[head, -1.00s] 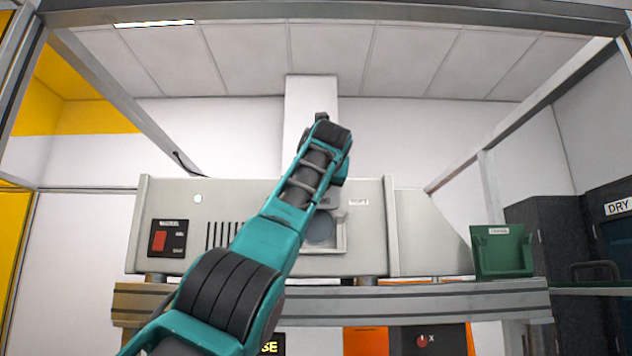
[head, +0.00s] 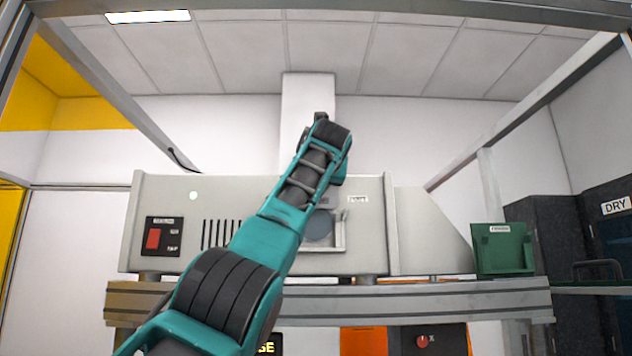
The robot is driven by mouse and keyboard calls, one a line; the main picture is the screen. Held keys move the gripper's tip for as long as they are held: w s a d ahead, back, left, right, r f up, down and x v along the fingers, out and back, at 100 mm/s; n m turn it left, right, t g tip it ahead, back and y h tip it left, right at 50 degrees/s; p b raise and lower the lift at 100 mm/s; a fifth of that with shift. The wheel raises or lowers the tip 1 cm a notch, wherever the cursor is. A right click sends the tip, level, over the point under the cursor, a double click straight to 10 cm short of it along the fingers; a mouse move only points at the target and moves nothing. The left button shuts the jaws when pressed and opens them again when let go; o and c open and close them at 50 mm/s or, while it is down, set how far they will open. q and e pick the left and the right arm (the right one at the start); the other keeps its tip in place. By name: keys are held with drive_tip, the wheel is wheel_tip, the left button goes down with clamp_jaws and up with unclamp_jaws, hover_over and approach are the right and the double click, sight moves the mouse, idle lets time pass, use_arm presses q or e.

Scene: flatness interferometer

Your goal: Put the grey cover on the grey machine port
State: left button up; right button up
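The grey machine (head: 370,250) stands on a metal rail bench in the middle of the head view. Its port (head: 320,228) is a round blue-grey face inside a pale square frame, right of the vents and partly hidden by my arm. A small label sits at the port's upper right. My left arm comes in from the lower left and crosses in front of the machine, its wrist end above the port. The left gripper's fingers are hidden behind the arm. I cannot make out the grey cover for certain; a grey patch shows just above the port beside the arm. My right gripper is out of view.
A green bin (head: 503,250) stands at the machine's right. A red switch (head: 153,239) is on the machine's left front. The metal bench rail (head: 430,301) runs below. Dark cabinets stand at the far right, and slanted frame posts rise at both sides.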

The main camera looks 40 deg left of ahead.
use_arm(q)
drive_tip(key=shift+a+f+b, duration=0.1)
drive_tip(key=shift+f+b, duration=3.7)
drive_tip(key=shift+f, duration=0.45)
idle(3.0)
drive_tip(key=o, duration=1)
drive_tip(key=shift+o, duration=0.2)
